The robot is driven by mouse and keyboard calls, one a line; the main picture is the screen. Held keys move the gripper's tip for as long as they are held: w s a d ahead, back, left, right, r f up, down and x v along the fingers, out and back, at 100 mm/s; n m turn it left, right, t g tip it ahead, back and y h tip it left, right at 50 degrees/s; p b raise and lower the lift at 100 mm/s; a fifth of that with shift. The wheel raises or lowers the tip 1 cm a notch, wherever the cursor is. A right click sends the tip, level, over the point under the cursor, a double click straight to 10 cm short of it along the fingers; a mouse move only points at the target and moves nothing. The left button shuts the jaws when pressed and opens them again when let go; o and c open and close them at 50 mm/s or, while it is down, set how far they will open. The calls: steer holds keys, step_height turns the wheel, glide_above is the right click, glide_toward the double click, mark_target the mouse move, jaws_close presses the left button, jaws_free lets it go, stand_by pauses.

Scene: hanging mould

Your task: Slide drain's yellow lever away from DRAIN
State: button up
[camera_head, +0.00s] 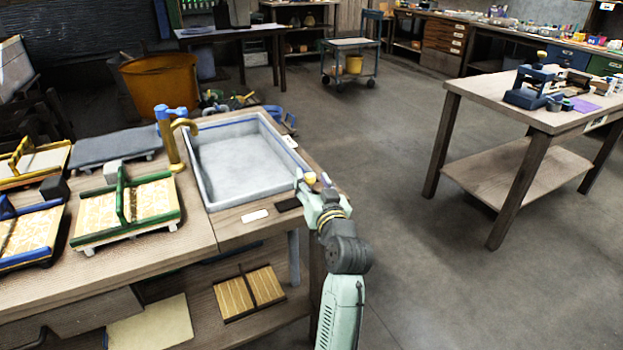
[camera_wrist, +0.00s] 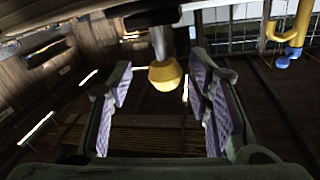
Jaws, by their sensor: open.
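The drain's lever ends in a yellow knob (camera_wrist: 165,75) on a pale rod in the wrist view. In the head view the yellow knob (camera_head: 311,178) shows at the right front corner of the grey sink basin (camera_head: 240,163). My gripper (camera_head: 318,190) is at that corner, right at the knob. In the wrist view my gripper (camera_wrist: 161,79) is open, with one purple-padded finger on each side of the knob and visible gaps between. The DRAIN lettering cannot be read in either view.
A yellow and blue tap (camera_head: 172,135) stands at the basin's left. A dark plate (camera_head: 288,204) and a white label (camera_head: 254,215) lie at its front edge. Framed moulds (camera_head: 125,207) fill the bench's left. Open floor (camera_head: 400,230) lies to the right, before another table (camera_head: 530,110).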

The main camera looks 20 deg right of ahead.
steer(key=s+a, duration=0.1)
steer(key=s, duration=0.9)
steer(key=shift+s+a, duration=0.2)
steer(key=shift+a, duration=0.15)
